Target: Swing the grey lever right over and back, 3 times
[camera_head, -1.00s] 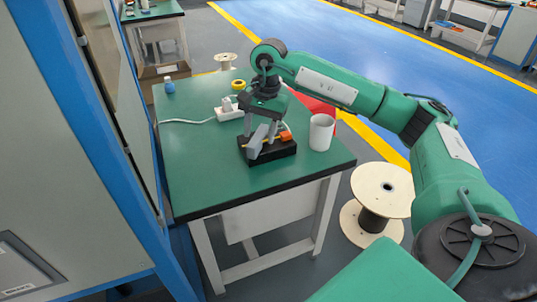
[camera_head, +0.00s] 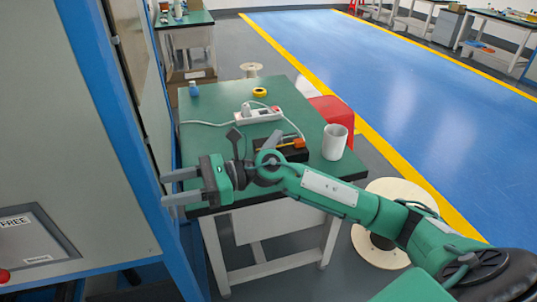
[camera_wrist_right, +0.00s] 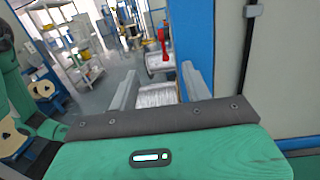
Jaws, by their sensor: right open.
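My right gripper (camera_head: 172,187) is open and empty, pointing left past the table's left edge, apart from the lever. In the right wrist view its two fingers (camera_wrist_right: 158,92) stand apart with nothing held; the lever does not show there. My left gripper is not in view.
An orange piece (camera_head: 297,143) sits on the block. A white cup (camera_head: 334,142) stands to its right, a white power strip (camera_head: 258,115) and yellow tape roll (camera_head: 259,92) behind. A blue-framed cabinet (camera_head: 115,120) stands close left of the gripper. A large spool (camera_head: 372,259) is on the floor.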

